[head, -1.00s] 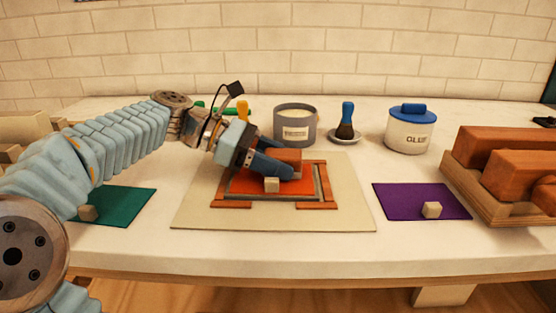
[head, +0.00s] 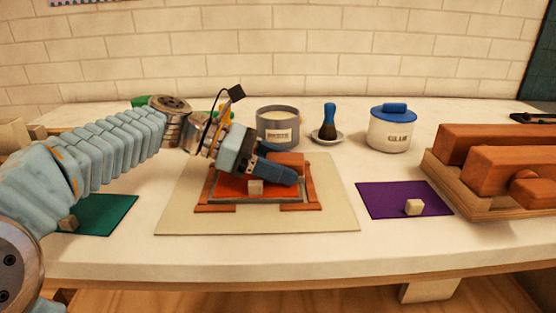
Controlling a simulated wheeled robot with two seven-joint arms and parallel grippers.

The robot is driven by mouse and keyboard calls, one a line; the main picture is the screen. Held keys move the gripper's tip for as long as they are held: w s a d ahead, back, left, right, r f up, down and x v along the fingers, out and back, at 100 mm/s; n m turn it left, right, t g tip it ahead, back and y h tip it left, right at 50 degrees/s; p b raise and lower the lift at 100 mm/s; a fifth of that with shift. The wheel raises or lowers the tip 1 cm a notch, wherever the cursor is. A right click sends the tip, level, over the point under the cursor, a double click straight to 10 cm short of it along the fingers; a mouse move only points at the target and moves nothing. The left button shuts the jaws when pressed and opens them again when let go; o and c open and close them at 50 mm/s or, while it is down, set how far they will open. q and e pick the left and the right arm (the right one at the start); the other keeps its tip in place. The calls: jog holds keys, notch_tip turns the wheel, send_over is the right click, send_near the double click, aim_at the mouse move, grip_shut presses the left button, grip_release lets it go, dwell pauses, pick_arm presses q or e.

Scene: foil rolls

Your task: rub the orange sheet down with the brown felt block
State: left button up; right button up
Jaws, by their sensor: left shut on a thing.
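The orange sheet (head: 230,187) lies flat inside a frame of red-brown strips on a beige board (head: 180,218). A small pale cube (head: 255,187) sits on the sheet near its front edge. My left gripper (head: 280,170) reaches in from the left, low over the right part of the sheet. It is shut on the reddish-brown felt block (head: 291,158), which shows behind and above the blue fingers. The fingers hide the block's lower part, so I cannot tell whether it touches the sheet. My right gripper is not in view.
A green sheet (head: 105,213) and a purple sheet (head: 385,200), each with a small cube, flank the board. Behind stand a grey paste tub (head: 278,132), a blue brush (head: 329,118) on a dish and a glue jar (head: 389,133). A wooden tray (head: 450,190) of brown rolls stands right.

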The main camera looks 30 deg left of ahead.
pick_arm(q)
jog(key=shift+w+a+f, duration=0.15)
jog(key=shift+w+a, duration=0.3)
jog(key=shift+w, duration=0.35)
jog(key=shift+s+d, duration=0.45)
jog(key=shift+s, duration=0.35)
jog(key=shift+w+a+r, duration=0.2)
jog(key=shift+w+a, duration=0.3)
jog(key=shift+w, duration=0.35)
jog(key=shift+r, duration=0.1)
jog(key=shift+r, duration=2.95)
jog(key=shift+r, duration=1.5)
